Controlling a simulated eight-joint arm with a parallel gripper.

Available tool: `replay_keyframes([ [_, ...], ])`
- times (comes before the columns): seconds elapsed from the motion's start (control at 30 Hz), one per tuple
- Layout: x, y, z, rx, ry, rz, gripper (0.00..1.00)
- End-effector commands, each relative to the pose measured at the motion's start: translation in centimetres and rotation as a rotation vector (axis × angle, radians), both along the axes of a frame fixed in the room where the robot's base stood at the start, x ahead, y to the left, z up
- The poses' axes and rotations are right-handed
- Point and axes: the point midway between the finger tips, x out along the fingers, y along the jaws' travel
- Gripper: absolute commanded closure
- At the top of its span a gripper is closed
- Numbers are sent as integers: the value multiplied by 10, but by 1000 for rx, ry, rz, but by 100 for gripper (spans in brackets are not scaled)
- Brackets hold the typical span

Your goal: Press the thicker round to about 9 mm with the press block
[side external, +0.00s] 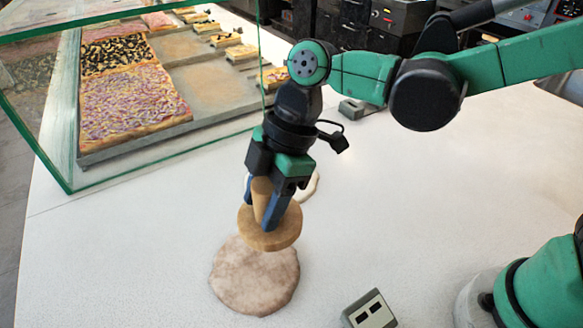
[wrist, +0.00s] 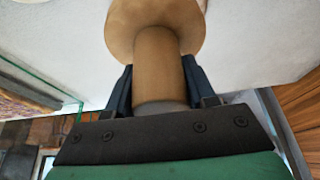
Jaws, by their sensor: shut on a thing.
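The press block is a tan wooden disc (side external: 270,240) with an upright handle. My gripper (side external: 264,212) is shut on its handle, which also shows between the fingers in the wrist view (wrist: 158,65). A broad, mottled beige dough round (side external: 254,280) lies on the counter just in front of and below the block. The block appears to be held above the counter, overlapping the round's far edge in the picture; I cannot tell the gap. A second, paler round (side external: 313,186) lies behind my gripper, mostly hidden. I cannot tell which round is thicker.
A glass case (side external: 160,150) with a tray of pizza (side external: 125,108) stands at the back left. The white counter between is clear.

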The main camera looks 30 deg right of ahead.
Motion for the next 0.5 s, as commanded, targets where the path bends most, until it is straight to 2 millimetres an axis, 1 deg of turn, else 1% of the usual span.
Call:
replay_keyframes([
  [0.17,1,0,-16,0,1,1,100],
  [0.4,1,0,-44,0,1,1,100],
  [0.5,0,0,-52,0,1,1,100],
])
